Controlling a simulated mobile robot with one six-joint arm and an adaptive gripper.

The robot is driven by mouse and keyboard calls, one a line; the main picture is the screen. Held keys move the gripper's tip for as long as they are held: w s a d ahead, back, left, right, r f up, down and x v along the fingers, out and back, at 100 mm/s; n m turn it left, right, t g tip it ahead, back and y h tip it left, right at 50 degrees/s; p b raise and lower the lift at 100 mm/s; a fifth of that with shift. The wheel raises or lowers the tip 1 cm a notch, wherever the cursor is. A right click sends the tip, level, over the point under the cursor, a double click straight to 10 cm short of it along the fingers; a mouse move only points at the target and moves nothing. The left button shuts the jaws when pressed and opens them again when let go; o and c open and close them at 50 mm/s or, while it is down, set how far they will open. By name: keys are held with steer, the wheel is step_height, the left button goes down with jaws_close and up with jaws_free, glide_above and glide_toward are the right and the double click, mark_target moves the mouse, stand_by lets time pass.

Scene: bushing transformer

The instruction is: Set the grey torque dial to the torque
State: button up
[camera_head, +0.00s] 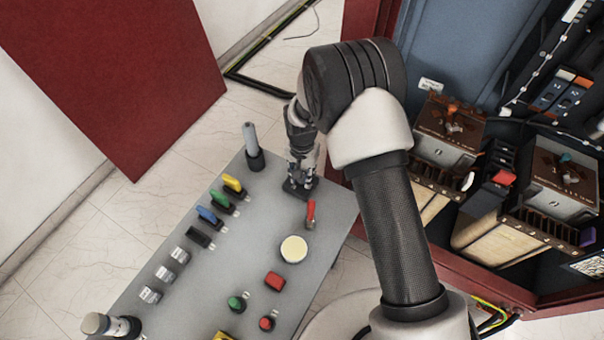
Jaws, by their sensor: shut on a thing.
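My gripper (301,178) points down at the far right part of the grey panel (232,262). It is shut on a small part on a dark square base (291,191), where the torque dial appears to be. The fingers hide most of the dial, so its grey knob and its setting cannot be read. My arm comes in from the lower right and bends over above the gripper.
Close by stand a red lever (310,213), a grey cylinder in a black holder (251,143) and a round cream button (294,249). Yellow, blue and green handles (209,215) line the left. An open red cabinet (470,255) with transformers stands at right.

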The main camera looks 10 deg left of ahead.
steer(key=o, duration=1.1)
step_height(320, 180, up, 12)
steer(key=shift+r, duration=0.1)
stand_by(0.4)
